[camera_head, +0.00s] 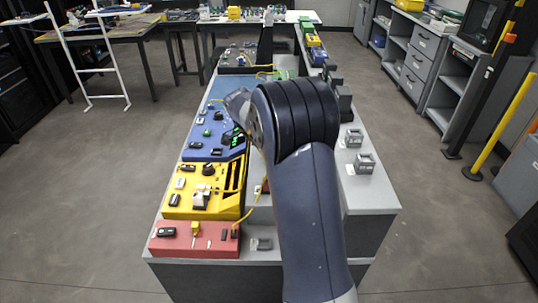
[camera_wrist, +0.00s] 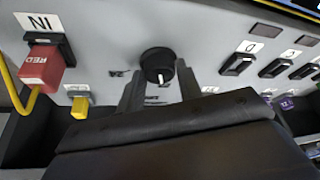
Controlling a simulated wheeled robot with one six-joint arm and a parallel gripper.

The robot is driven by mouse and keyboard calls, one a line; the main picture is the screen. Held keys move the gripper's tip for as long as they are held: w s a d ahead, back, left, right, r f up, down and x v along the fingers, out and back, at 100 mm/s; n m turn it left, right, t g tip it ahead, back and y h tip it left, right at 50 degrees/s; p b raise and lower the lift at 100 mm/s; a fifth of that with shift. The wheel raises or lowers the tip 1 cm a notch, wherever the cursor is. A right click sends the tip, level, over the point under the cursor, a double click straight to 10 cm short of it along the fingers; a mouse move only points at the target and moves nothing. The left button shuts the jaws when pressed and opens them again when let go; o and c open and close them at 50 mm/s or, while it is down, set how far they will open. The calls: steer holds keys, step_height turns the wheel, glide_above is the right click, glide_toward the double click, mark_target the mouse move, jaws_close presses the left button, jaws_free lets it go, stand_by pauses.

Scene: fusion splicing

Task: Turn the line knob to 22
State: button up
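In the wrist view, a round black knob (camera_wrist: 158,63) with a white pointer mark sits on a pale grey panel (camera_wrist: 105,60). The mark points down toward my gripper. My gripper (camera_wrist: 160,75) is open. Its two dark fingers stand at the lower left and lower right of the knob, with the knob between their tips. I cannot tell whether either finger touches it. The small markings around the knob are partly hidden by the fingers and too blurred to read. In the head view my arm hides the gripper and this knob.
A red plug (camera_wrist: 42,68) with a yellow cable sits left of the knob under an "IN" label. A yellow plug (camera_wrist: 80,106) is below it. Black switches (camera_wrist: 238,64) line the right. The bench holds blue (camera_head: 203,137), yellow (camera_head: 181,205) and red (camera_head: 190,243) panels.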

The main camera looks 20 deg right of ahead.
steer(key=o, duration=0.4)
steer(key=v, duration=1)
steer(key=shift+a+r, duration=0.1)
steer(key=shift+r, duration=0.3)
steer(key=x, duration=1.1)
steer(key=shift+a, duration=0.1)
steer(key=shift+r, duration=0.1)
